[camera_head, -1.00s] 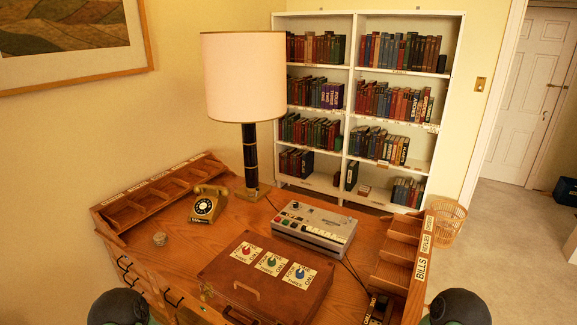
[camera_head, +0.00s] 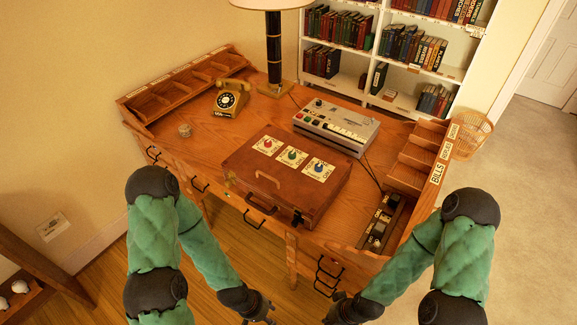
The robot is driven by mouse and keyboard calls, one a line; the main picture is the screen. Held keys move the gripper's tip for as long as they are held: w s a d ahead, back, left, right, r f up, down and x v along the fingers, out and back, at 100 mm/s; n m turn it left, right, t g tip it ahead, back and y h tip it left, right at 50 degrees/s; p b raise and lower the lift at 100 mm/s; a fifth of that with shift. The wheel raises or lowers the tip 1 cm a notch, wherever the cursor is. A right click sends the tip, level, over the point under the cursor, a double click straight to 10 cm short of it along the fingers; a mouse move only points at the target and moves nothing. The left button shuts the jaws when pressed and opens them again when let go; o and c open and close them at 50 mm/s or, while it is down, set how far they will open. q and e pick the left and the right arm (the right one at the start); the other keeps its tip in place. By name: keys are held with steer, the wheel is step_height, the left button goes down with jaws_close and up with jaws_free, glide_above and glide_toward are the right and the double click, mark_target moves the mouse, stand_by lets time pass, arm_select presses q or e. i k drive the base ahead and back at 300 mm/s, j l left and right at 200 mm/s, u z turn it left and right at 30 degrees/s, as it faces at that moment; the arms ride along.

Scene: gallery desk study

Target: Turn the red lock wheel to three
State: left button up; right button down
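A brown case (camera_head: 240,178) lies flat on the desk with three dials on white cards on its lid. The red lock wheel (camera_head: 267,143) is the leftmost dial, beside the green wheel (camera_head: 291,154) and the blue wheel (camera_head: 318,166). The pointer and numerals of the red wheel are too small to read. My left gripper (camera_head: 262,310) is low at the bottom edge, in front of the desk, fingers apart and empty. My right gripper (camera_head: 332,309) is also low in front of the desk, fingers seemingly apart and empty. Neither touches the case.
A grey tape machine (camera_head: 336,127) stands behind the case. A gold telephone (camera_head: 230,98) and a lamp (camera_head: 274,50) stand at the back of the desk (camera_head: 200,150). Wooden trays (camera_head: 407,175) line the right edge. The desk left of the case is mostly clear.

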mark_target(268, 143)
steer(key=i+j+u, duration=0.15)
steer(key=u, duration=0.2)
steer(key=i+j+u, duration=0.1)
steer(key=u, duration=0.3)
steer(key=i+u, duration=0.35)
steer(key=k+j, duration=0.05)
steer(key=k, duration=0.05)
